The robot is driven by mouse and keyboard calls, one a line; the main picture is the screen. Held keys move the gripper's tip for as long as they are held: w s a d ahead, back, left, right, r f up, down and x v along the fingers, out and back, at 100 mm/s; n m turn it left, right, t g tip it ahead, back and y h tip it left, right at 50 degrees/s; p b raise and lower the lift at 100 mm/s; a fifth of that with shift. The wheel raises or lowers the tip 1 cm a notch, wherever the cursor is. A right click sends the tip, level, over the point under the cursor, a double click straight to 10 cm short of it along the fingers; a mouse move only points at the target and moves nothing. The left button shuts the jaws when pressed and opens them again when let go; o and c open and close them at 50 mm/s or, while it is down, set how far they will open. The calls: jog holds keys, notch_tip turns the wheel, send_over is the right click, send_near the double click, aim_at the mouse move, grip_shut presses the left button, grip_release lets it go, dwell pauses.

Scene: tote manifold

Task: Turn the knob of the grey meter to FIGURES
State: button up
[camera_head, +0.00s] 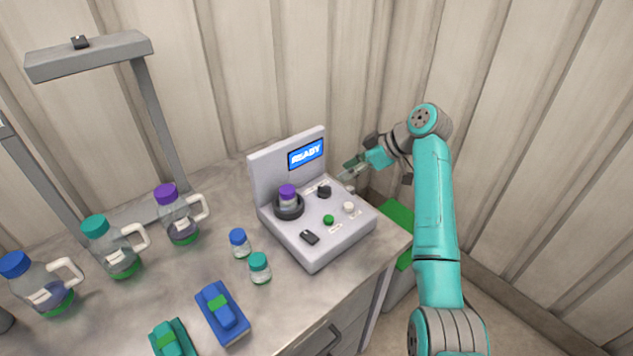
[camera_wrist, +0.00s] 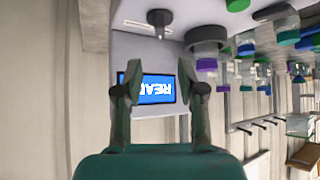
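The grey meter (camera_head: 317,247) stands on the bench, its upright back panel carrying a blue screen (camera_head: 306,154) that reads READY. A dark knob (camera_head: 324,191) sits on its sloping top, below the screen, with small labels beside it too small to read. In the wrist view, which is upside down, the knob (camera_wrist: 160,19) shows near the top edge. My gripper (camera_head: 349,171) is at the right of the meter, near the screen panel and apart from the knob. In the wrist view my gripper (camera_wrist: 159,88) has its fingers spread, with nothing between them but the screen behind.
A purple-capped vial (camera_head: 287,191) stands in a dark round holder on the meter. A green button (camera_head: 328,219), a white knob (camera_head: 349,207) and a black switch (camera_head: 309,237) are nearby. Small vials, blue and teal devices and handled bottles stand left. Ribbed walls rise behind.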

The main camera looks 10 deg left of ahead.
aim_at(321, 186)
jog(key=x, duration=1)
jog(key=shift+d, duration=0.1)
grip_shut()
